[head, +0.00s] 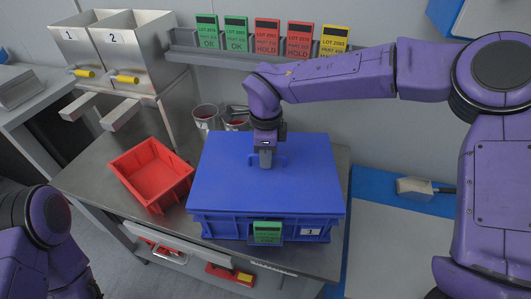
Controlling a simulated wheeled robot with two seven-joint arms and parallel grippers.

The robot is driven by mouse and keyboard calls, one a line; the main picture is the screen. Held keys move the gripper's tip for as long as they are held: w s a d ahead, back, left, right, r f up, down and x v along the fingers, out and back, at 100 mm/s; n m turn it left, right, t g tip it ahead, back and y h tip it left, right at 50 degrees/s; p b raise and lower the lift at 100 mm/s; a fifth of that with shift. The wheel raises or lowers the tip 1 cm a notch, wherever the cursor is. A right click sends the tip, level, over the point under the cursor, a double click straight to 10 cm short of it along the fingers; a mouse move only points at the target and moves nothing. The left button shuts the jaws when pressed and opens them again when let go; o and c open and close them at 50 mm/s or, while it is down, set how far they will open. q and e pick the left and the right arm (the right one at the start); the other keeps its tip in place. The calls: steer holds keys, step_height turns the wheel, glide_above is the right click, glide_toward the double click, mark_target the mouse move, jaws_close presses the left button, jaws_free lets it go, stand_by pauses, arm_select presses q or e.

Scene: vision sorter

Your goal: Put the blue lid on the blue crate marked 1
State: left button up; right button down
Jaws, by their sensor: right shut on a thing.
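The blue lid (310,170) lies over the top of the blue crate (222,227), which stands on the metal table and bears a white label marked 1 (312,231). The lid looks about level with the crate's rim; I cannot tell whether it is fully seated. My right gripper (265,163) points down at the lid's middle and is shut on its raised handle. The crate's inside is hidden by the lid. Of my left arm only purple links show at the lower left; its gripper is out of view.
A red open bin (152,172) sits on the table (95,172) left of the crate. Metal cups (206,117) stand behind. A green card (267,233) is on the crate's front. Hoppers marked 1 and 2 (112,42) and a card rack (215,55) are at the back.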

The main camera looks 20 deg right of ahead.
steer(key=shift+f, duration=0.2)
steer(key=c, duration=1)
jaws_free()
